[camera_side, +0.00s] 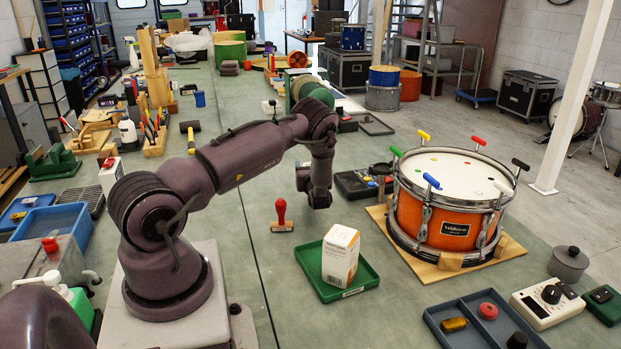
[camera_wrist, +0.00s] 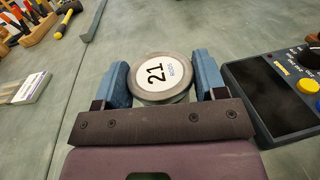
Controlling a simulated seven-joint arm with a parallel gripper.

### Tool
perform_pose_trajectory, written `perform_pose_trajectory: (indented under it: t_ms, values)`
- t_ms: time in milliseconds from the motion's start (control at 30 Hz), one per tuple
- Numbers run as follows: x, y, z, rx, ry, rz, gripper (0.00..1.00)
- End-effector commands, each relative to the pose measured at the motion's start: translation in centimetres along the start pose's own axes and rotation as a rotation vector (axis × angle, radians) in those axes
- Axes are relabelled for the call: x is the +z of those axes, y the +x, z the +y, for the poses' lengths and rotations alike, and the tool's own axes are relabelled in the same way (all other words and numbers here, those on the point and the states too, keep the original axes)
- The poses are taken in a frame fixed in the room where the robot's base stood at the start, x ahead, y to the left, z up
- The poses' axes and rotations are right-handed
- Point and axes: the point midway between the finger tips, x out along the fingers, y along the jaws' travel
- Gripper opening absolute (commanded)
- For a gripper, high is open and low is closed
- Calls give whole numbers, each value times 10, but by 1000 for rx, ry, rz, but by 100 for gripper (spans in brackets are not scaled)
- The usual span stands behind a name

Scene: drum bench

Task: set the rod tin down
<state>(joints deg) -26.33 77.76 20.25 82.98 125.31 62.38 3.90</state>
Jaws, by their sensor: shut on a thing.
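The rod tin (camera_wrist: 160,76) is round with a grey rim and a white lid marked 21. It sits between the two blue fingers of my gripper (camera_wrist: 163,82), which is shut on it, in the wrist view. In the side view my gripper (camera_side: 318,200) points down low over the green bench, left of the orange drum. I cannot make out the tin there. Whether the tin touches the bench is not clear.
A black device (camera_wrist: 285,95) with a yellow knob lies close to the right. A red-handled stamp (camera_side: 281,214) stands near my gripper. A green tray (camera_side: 336,291) holds a white box (camera_side: 341,255). The orange drum (camera_side: 448,210) stands on a wooden board.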

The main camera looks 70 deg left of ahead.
Motion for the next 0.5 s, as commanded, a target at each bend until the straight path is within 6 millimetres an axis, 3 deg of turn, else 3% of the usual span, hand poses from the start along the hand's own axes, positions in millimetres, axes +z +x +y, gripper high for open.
perform_pose_trajectory:
  t_ms: [200,500]
  values:
    - [-29,2,-1,1,-1,-1,36]
    - [-32,2,-1,0,-1,-2,36]
